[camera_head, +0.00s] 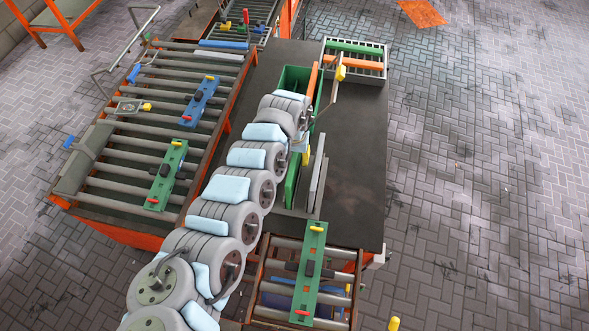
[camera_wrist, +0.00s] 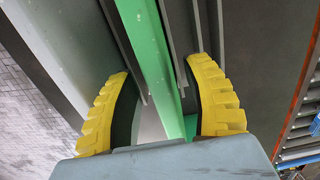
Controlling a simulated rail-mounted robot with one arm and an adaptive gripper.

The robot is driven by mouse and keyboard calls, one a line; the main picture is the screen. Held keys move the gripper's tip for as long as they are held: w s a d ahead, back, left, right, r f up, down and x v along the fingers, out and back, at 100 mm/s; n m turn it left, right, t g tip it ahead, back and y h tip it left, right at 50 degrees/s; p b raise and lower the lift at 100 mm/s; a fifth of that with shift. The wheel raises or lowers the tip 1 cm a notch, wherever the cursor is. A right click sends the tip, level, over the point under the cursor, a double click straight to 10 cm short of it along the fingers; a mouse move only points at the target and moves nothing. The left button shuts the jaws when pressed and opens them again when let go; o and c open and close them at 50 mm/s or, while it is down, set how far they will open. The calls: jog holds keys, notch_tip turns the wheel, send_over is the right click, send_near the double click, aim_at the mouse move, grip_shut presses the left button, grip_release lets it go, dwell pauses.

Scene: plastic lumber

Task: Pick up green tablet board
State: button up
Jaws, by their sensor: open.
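A green board (camera_wrist: 150,55) runs between the two yellow-padded fingers of my gripper (camera_wrist: 158,68) in the wrist view. The gripper is open, with one finger on each side of the board and gaps between. In the head view, a green board (camera_head: 291,183) stands on edge on the dark table, partly hidden by my arm. My gripper (camera_head: 303,157) is over the upright boards there, mostly hidden by the arm; a yellow finger pad shows.
Grey slabs (camera_head: 318,184) stand close beside the green board. A green bin (camera_head: 293,77) and a crate (camera_head: 381,66) with orange and green pieces are behind. Conveyors at left (camera_head: 118,153) and front (camera_head: 280,243) carry fixtures. The table's right side (camera_head: 355,170) is clear.

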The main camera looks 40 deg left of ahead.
jog(key=shift+w+a+f, duration=0.1)
jog(key=shift+w+f, duration=0.05)
jog(key=shift+f, duration=1.7)
grip_shut()
